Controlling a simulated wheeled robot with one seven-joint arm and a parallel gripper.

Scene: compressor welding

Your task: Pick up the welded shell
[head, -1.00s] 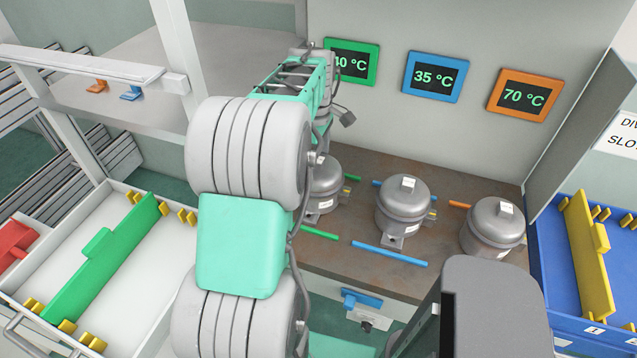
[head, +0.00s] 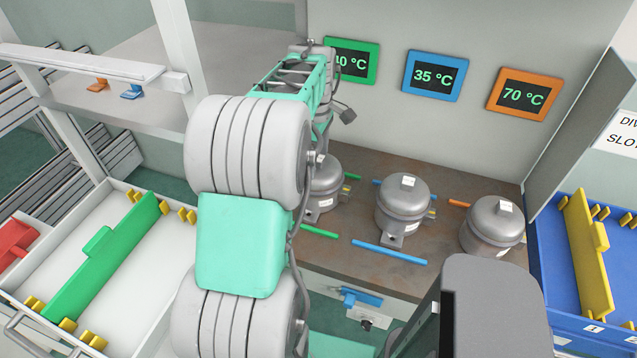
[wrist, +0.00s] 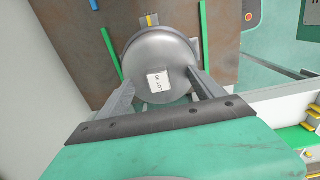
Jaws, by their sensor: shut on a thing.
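Several grey compressor shells with white labels stand in a row on the brown bench: a left one (head: 325,188) below the 40 °C display, a middle one (head: 403,205) and a right one (head: 493,228). In the wrist view my gripper (wrist: 163,85) has its two fingers on either side of a grey shell (wrist: 160,55), shut on it. A white label faces the camera. In the head view my arm covers part of the left shell and hides my gripper. I cannot read which shell is the welded one.
Green and blue strips mark the bench (head: 440,165). Displays for 40 °C, 35 °C (head: 435,76) and 70 °C (head: 525,95) hang behind. A white tray with a green divider (head: 105,255) is at left, a blue crate with a yellow divider (head: 585,255) at right.

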